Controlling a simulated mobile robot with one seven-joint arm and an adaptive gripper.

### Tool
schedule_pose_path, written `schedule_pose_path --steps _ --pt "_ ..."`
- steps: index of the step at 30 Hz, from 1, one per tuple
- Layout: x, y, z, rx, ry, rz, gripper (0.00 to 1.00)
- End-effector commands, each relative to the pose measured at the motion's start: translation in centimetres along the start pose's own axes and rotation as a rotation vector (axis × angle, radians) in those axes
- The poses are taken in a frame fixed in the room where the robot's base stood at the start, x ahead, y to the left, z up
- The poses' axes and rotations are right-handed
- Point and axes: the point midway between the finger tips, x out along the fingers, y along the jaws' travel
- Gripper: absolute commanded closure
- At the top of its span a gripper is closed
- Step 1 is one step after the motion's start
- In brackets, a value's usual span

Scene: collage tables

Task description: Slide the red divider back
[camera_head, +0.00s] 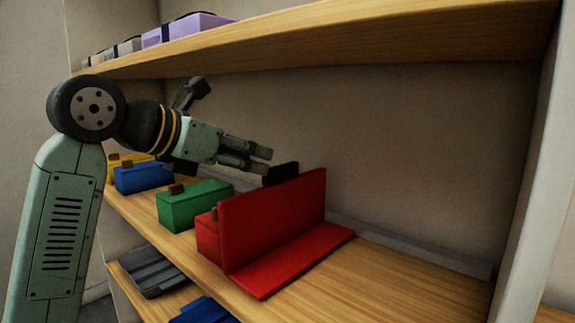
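The red divider (272,218) is an L-shaped piece on the middle shelf, with an upright panel and a flat foot reaching right. A red box (207,236) stands just left of its panel, partly hidden by it. My gripper (274,164) reaches in from the left above the boxes. Its fingers are near the top rear corner of the divider's panel, and a black fingertip pad shows just behind or beside that edge. Whether it touches the divider is not clear. I cannot see anything held, and the finger gap is hard to judge.
A green box (194,206), a blue box (143,178) and a yellow box (118,162) stand left along the middle shelf (385,287). Right of the divider the shelf is bare. A grey rail (430,254) runs along the back. The upper shelf (330,36) overhangs.

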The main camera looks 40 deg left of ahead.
Motion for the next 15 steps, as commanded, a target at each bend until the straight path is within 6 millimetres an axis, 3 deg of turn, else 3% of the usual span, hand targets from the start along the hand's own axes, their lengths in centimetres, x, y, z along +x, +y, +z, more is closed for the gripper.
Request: schedule_pose_path --steps 9,15 --pt "6.2 -0.2 0.1 0.0 0.0 -0.006 0.67" --pt "8.4 -0.1 0.1 -0.001 -0.001 -0.005 0.67"
